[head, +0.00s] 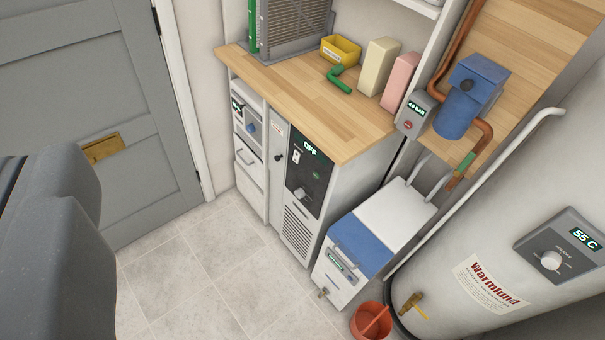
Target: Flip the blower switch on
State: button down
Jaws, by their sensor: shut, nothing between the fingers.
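Under the wooden counter (310,105), a cabinet front carries a black control panel (308,178). Its green display (314,150) reads "OFF". A small white rocker switch (296,157) sits at the panel's upper left, with a tiny label I cannot read. I cannot tell from its shape which way it is set. A round knob (299,193) is lower on the panel, above a slotted vent (297,232). No fingers of my gripper show. A large dark grey part of mine fills the left edge, far from the panel.
A white and blue unit (361,243) stands right of the cabinet, with a red bucket (371,322) by it. A big white tank (500,225) showing "55 C" fills the right. Tiled floor (190,275) before the cabinet is clear. A grey door (80,110) is at left.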

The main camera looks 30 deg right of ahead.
aim_at(296, 156)
jog(key=k, duration=1.3)
jog(key=u, duration=0.15)
jog(key=i, duration=1.45)
jog(key=z, duration=0.55)
jog(key=i, duration=0.45)
jog(key=z, duration=0.35)
